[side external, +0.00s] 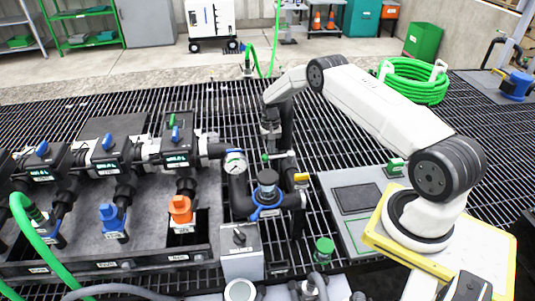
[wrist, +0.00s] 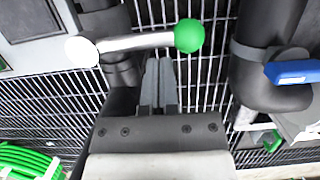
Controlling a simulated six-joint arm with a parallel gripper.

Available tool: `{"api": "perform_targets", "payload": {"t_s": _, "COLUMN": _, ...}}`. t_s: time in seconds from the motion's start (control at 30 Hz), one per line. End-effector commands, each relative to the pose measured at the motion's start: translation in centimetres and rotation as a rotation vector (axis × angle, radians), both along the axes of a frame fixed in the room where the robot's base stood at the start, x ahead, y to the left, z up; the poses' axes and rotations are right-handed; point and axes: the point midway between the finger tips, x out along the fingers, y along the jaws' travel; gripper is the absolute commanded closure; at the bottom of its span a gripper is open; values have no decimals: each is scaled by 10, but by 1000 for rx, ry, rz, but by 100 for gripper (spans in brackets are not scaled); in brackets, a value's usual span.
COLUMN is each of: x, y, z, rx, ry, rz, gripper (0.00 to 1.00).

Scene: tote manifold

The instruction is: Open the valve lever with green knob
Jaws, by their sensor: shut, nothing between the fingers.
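The valve lever is a silver bar (wrist: 135,42) with a round green knob (wrist: 188,35) on its right end and a white pivot (wrist: 81,51) on its left end in the wrist view. In the side view the green knob (side external: 265,157) is small, at the left end of the lever, which lies roughly level. My gripper (wrist: 158,64) is shut and empty. Its fingertips appear just below the bar in the wrist view, left of the knob; whether they touch it I cannot tell. In the side view my gripper (side external: 270,140) is just above the knob, its fingertips hard to make out.
A black pipe with a blue handle (wrist: 292,71) stands right of the lever in the wrist view. A pressure gauge (side external: 235,163) and a blue-collared black valve (side external: 267,190) are close by. Blue-levered valves stand at left. Black grating lies behind; a green hose coil (side external: 412,82) rests there.

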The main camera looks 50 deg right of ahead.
Motion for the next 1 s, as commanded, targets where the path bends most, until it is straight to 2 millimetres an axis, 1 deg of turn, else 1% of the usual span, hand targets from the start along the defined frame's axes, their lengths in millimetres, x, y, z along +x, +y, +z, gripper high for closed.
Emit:
{"api": "perform_targets", "payload": {"t_s": 0.57, "x": -1, "y": 1, "z": 0, "rx": -1, "ry": -1, "rz": 5, "gripper": 100}}
{"api": "perform_targets", "payload": {"t_s": 1.0, "x": -3, "y": 5, "z": 0, "rx": -1, "ry": 0, "rz": 111, "gripper": 100}}
